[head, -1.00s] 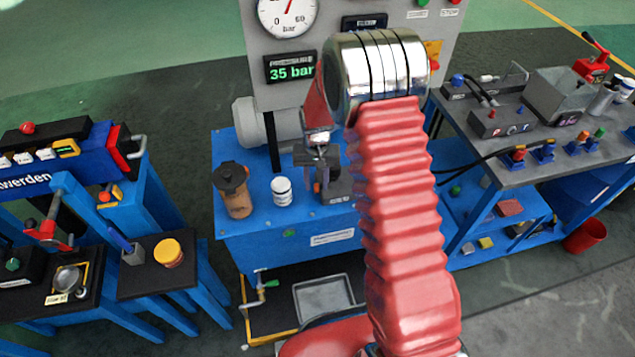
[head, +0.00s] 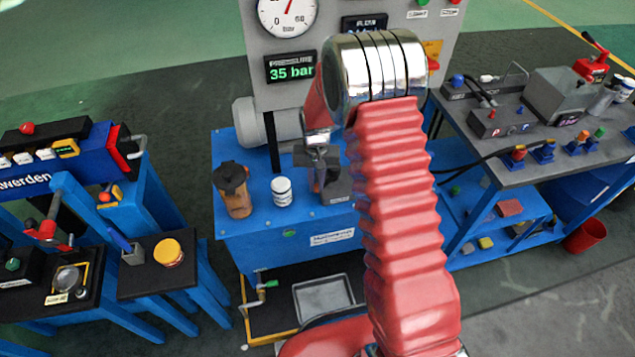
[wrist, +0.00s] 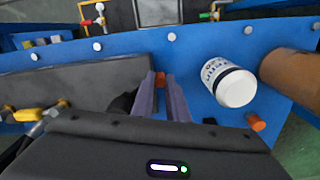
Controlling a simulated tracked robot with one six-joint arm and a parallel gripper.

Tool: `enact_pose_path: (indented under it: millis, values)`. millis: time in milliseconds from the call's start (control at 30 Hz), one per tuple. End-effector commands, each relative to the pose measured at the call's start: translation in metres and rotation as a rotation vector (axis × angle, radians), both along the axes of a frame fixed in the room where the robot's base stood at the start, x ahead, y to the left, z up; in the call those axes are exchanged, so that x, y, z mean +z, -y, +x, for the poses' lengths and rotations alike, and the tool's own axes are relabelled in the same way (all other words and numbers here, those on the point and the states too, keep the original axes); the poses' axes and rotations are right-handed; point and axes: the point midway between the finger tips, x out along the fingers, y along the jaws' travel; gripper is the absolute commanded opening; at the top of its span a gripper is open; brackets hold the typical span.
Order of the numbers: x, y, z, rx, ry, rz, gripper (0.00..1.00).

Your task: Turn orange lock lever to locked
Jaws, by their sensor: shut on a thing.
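My gripper (wrist: 160,88) is shut on a small orange piece (wrist: 160,77), which shows between the fingertips in the wrist view; it looks like the lock lever. The fingers hide most of it. In the head view my gripper (head: 319,178) is over the dark block (head: 338,187) on the blue stand (head: 255,222), and the lever cannot be made out there. A second orange piece (wrist: 256,122) shows to the right of the fingers in the wrist view. I cannot tell what it belongs to, nor which position the lever is in.
A white jar (head: 282,192) and a brown bottle (head: 236,190) stand left of my gripper on the stand. A gauge panel (head: 290,85) rises behind. A grey tray (head: 323,298) lies below in front. A grey-topped bench (head: 520,170) is at right.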

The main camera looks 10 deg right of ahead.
Motion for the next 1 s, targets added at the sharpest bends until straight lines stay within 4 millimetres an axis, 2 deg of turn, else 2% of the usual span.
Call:
enact_pose_path:
  millis: [167,200,567,767,1000]
  values:
    - [0.0,0.0,0.0,0.0,0.0,0.0,0.0]
    - [0.0,0.006,0.0,-0.004,0.0,0.0,0.0]
    - [0.0,0.003,-0.002,0.043,0.002,0.0,0.0]
    - [0.001,0.007,-0.009,0.135,0.001,0.0,0.0]
    - [0.001,0.017,-0.019,0.318,0.002,0.0,0.0]
